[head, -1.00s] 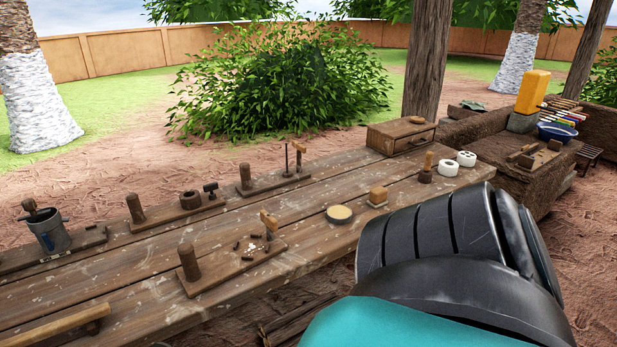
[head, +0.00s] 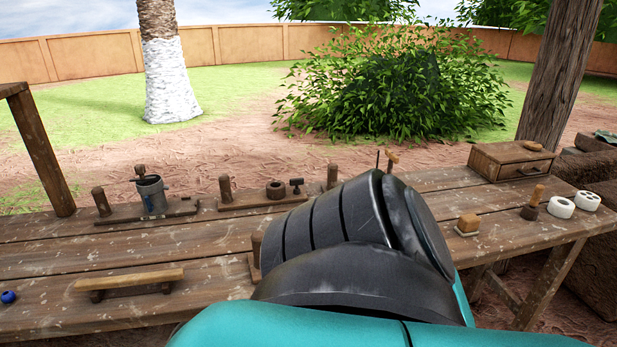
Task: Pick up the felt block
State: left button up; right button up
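A small block with an orange-brown top and a pale layer beneath it (head: 468,224) sits on the wooden workbench (head: 215,235), toward its right end. It looks like the felt block, though I cannot make out its material. It stands just right of my black and teal arm, which fills the lower middle of the head view. Neither of my grippers shows.
A small drawer chest (head: 511,161), a wooden-handled stamp (head: 533,205) and white rings (head: 561,207) are at the bench's right. A grey metal cup (head: 152,195) and a dark ring (head: 276,190) stand at the back left. A wooden bar (head: 130,279) lies at front left.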

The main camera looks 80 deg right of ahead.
aim_at(468, 225)
jog(key=k+l, duration=1.9)
jog(key=k, duration=0.15)
